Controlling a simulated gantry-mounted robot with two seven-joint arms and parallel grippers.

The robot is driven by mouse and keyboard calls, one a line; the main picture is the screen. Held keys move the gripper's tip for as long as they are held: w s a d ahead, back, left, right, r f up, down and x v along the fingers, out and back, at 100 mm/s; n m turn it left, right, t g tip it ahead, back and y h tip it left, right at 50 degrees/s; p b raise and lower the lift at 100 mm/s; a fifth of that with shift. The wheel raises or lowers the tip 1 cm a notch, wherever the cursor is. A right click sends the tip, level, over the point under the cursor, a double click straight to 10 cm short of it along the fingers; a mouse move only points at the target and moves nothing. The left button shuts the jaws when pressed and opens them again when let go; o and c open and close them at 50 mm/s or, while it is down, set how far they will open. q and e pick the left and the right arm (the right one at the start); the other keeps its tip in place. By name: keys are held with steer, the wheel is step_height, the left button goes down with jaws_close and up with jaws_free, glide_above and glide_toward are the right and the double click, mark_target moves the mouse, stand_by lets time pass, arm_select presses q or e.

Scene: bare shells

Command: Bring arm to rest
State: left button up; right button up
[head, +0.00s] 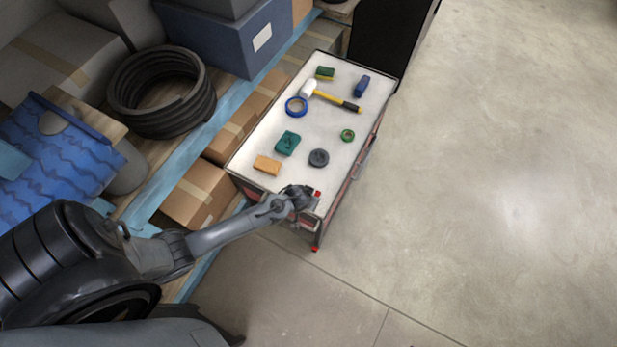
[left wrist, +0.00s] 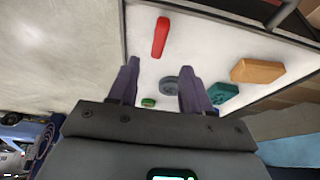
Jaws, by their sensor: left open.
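My left arm comes in from the left in the head view. Its gripper (head: 308,198) is over the near end of the white-topped cart (head: 342,95). In the left wrist view the gripper (left wrist: 160,66) is open, with nothing between its two fingers. A small red object (head: 318,194) lies on the cart top beside the gripper, partly hidden by it in the head view. It shows as a long red piece (left wrist: 160,37) beyond the fingertips in the left wrist view. My right gripper is in neither view.
On the cart are an orange block (head: 267,165), a teal item (head: 288,142), a dark grey disc (head: 319,157), a green ring (head: 347,135), blue tape (head: 296,106) and a mallet (head: 330,96). Shelving with boxes (head: 190,196) stands left. Open floor (head: 490,190) lies right.

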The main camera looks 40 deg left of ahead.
arm_select(q)
steer(key=s+d+r+h+p, duration=0.1)
steer(key=s+d+r+p, duration=0.15)
steer(key=s, duration=0.25)
steer(key=s+d+r+p, duration=0.2)
steer(key=s+r+p, duration=0.1)
steer(key=s, duration=0.2)
steer(key=s+d+r+m+p, duration=0.1)
steer(key=s+r+m, duration=0.1)
steer(key=r, duration=1.2)
steer(key=s+d+r+m+p, duration=0.1)
steer(key=s+d+r+m, duration=0.15)
steer(key=r, duration=1.15)
step_height(320, 180, down, 76)
steer(key=s+a+m+b, duration=0.1)
steer(key=b, duration=7.3)
steer(key=shift+g+h+b, duration=0.3)
steer(key=shift+b, duration=0.05)
